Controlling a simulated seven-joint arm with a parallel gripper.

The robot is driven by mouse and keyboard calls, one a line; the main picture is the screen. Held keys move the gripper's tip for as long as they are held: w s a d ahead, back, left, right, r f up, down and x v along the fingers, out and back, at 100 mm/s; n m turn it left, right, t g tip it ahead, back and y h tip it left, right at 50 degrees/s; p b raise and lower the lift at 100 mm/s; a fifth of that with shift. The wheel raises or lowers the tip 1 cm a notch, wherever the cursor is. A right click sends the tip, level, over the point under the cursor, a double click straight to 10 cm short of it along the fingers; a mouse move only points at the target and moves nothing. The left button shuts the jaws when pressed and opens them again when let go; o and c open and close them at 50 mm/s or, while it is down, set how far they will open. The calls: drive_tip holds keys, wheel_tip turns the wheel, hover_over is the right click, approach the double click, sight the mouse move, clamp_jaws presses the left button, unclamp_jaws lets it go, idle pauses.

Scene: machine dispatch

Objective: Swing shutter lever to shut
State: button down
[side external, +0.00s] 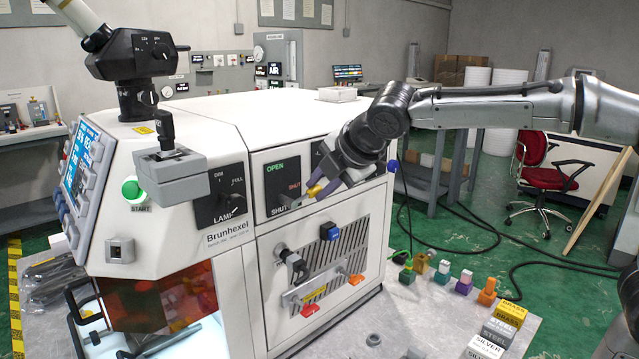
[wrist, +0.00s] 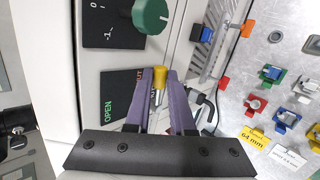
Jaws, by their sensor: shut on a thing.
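The shutter panel (side external: 276,182) is a dark plate on the white machine's front, with a green OPEN mark at its top and a red SHUT mark at its right. The shutter lever (wrist: 158,80) has a yellow tip and a metal shaft. My gripper (wrist: 163,85) is shut on this lever, with its purple fingers on either side of it. In the side view my gripper (side external: 316,194) is at the panel's right part and hides most of the lever. The lever's yellow tip shows close to the red SHUT mark. Its exact angle is hard to tell.
A lamp knob panel (side external: 220,195) is left of the shutter panel. A green knob (wrist: 150,15) is close to my gripper in the wrist view. A vented panel with a blue knob (side external: 329,231) is below. Several coloured holders stand on the bench at right.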

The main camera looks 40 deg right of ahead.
idle(0.4)
drive_tip(key=c, duration=0.8)
unclamp_jaws()
drive_tip(key=shift+o, duration=0.2)
drive_tip(key=v, duration=1.3)
drive_tip(key=shift+s+r, duration=0.25)
drive_tip(key=shift+s, duration=0.05)
